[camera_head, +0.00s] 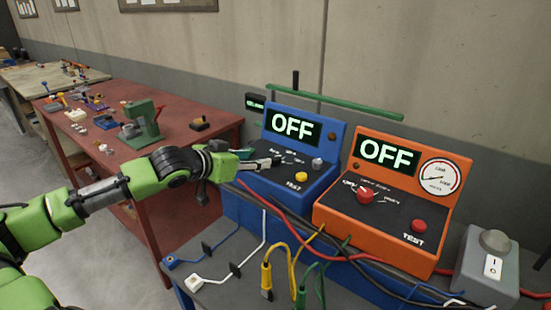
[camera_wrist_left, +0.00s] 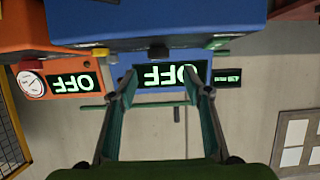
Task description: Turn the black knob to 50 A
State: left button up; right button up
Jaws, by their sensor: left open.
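The blue tester (camera_head: 330,147) stands on the bench with its display (camera_head: 291,127) reading OFF. Its black knob is hidden behind my left gripper (camera_head: 277,160) in the head view, with white scale marks showing around that spot. My left gripper reaches in from the left over the tester's sloped panel. In the upside-down left wrist view, the black knob (camera_wrist_left: 158,53) shows between and beyond the open fingers (camera_wrist_left: 160,80). I cannot tell whether a finger touches it. My right gripper is not in view.
An orange tester (camera_head: 340,207) with a red knob (camera_head: 366,195), gauge and OFF display stands to the right. A grey switch box (camera_head: 486,265) is beyond it. Several cables and clips lie in front. A green bar (camera_head: 340,103) runs behind the blue tester. A red table (camera_head: 190,137) stands left.

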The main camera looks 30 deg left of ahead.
aim_at(274, 157)
pick_arm(q)
jog(key=shift+w+d+f, duration=0.1)
jog(key=shift+w+d, duration=0.05)
jog(key=shift+w, duration=0.4)
jog(key=shift+w+d+f, duration=0.1)
jog(key=shift+w, duration=0.45)
jog(key=p+x, duration=0.2)
jog(key=x, duration=0.5)
jog(key=shift+w+f, duration=0.1)
jog(key=shift+w+f+p, duration=0.2)
jog(key=shift+w+p, duration=0.1)
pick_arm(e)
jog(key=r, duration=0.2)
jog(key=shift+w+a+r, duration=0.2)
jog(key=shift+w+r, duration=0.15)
pick_arm(q)
jog(key=c, duration=1.1)
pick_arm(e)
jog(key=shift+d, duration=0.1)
